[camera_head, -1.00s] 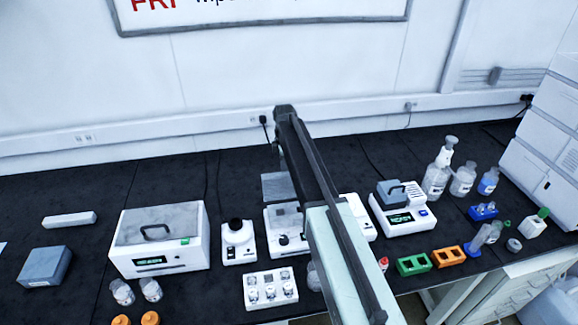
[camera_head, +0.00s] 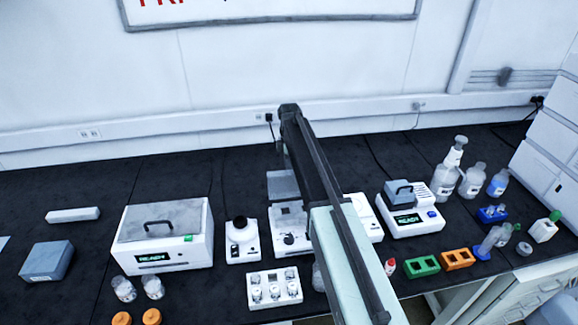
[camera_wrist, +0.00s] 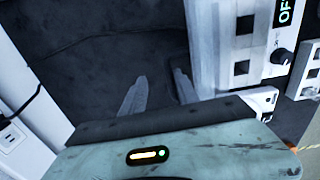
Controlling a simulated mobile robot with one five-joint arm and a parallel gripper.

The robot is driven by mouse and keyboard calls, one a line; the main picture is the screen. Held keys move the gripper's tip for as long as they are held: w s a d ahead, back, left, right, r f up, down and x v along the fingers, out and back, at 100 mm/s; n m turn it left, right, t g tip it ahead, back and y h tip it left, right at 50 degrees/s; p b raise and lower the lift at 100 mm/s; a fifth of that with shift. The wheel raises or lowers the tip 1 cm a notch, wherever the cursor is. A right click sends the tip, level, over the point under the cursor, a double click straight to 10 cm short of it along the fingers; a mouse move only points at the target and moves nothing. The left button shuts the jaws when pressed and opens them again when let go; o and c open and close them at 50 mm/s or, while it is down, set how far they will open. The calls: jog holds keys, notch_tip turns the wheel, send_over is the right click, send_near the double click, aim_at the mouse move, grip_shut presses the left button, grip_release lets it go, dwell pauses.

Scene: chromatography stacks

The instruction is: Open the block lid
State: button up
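A small white block unit (camera_head: 415,222) with a green-lit display stands right of my arm in the head view. Its grey lid (camera_head: 398,187) with a dark handle sits on top and looks closed. A larger white box (camera_head: 165,262) at the left also has a flat grey lid (camera_head: 185,215) with a handle, closed. I cannot tell for certain which lid is the block lid. My gripper (camera_wrist: 160,75) shows in the wrist view with its two fingers apart and nothing between them, over dark bench. Neither lid is identifiable there. In the head view my arm hides the fingers.
A white device with a black knob (camera_wrist: 283,58) and an OFF display is close right of my fingers in the wrist view. A white vial rack (camera_head: 274,297), green rack (camera_head: 422,265) and orange rack (camera_head: 458,259) line the front. Bottles (camera_head: 447,180) stand right of the block unit.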

jog(key=shift+w+d+f, duration=0.15)
jog(key=shift+w+d, duration=0.05)
jog(key=shift+w, duration=0.35)
notch_tip(320, 180, up, 8)
jog(key=p, duration=0.8)
jog(key=shift+s, duration=0.4)
jog(key=shift+a+f, duration=0.1)
jog(key=shift+f, duration=0.05)
